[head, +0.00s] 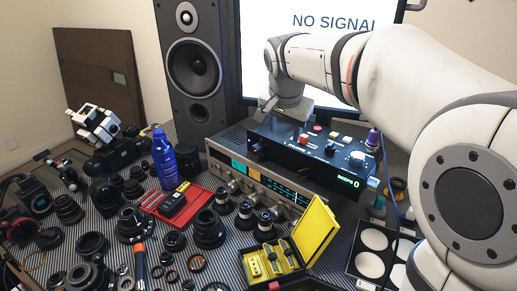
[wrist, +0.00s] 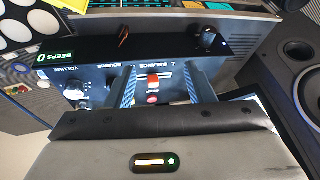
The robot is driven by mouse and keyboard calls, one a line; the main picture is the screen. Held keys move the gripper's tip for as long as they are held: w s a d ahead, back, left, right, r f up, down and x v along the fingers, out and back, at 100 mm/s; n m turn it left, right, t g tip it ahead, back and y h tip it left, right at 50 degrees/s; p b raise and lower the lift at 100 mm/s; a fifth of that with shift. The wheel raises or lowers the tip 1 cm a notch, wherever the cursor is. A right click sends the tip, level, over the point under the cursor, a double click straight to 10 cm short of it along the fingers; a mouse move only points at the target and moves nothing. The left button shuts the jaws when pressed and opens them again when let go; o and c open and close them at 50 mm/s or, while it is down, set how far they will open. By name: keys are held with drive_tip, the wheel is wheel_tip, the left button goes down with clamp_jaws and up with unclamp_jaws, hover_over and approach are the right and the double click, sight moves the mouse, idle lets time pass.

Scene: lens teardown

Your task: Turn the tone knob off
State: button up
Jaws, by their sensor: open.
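A black control box (head: 290,154) with a lit "BEEPS 0" display sits on the silver receiver; it also shows upside down in the wrist view (wrist: 100,50). Its top has readable labels for volume, source and balance. A pale volume knob (wrist: 75,92) is at one end. A dark round knob (wrist: 207,38) is on the front face near the other end. I cannot read a tone label, so I cannot tell which knob is tone. My gripper (head: 283,121) is open above the box's top. In the wrist view, its fingers (wrist: 162,82) stand either side of a red control (wrist: 153,80).
The silver receiver (head: 232,174) lies under the box. A speaker (head: 196,65) and a monitor (head: 330,30) stand behind. A blue bottle (head: 163,160), a red tray (head: 190,205), a yellow case (head: 316,228) and many lens parts crowd the striped table in front.

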sight(256, 146)
drive_tip(key=w+a+f+b, duration=0.2)
drive_tip(key=w+f, duration=0.1)
drive_tip(key=f, duration=0.1)
drive_tip(key=w+a+f+m+b, duration=0.1)
drive_tip(key=w+a+f+b, duration=0.1)
drive_tip(key=w+f, duration=0.2)
drive_tip(key=w+a+f+m+b, duration=0.1)
drive_tip(key=w+a+f+b, duration=0.1)
drive_tip(key=w+a+f, duration=0.1)
drive_tip(key=shift+w+a+f+t, duration=0.1)
drive_tip(key=shift+w+f+t, duration=0.3)
drive_tip(key=shift+w+f, duration=0.4)
drive_tip(key=shift+s+f, duration=0.1)
drive_tip(key=shift+c, duration=0.2)
drive_tip(key=c, duration=1)
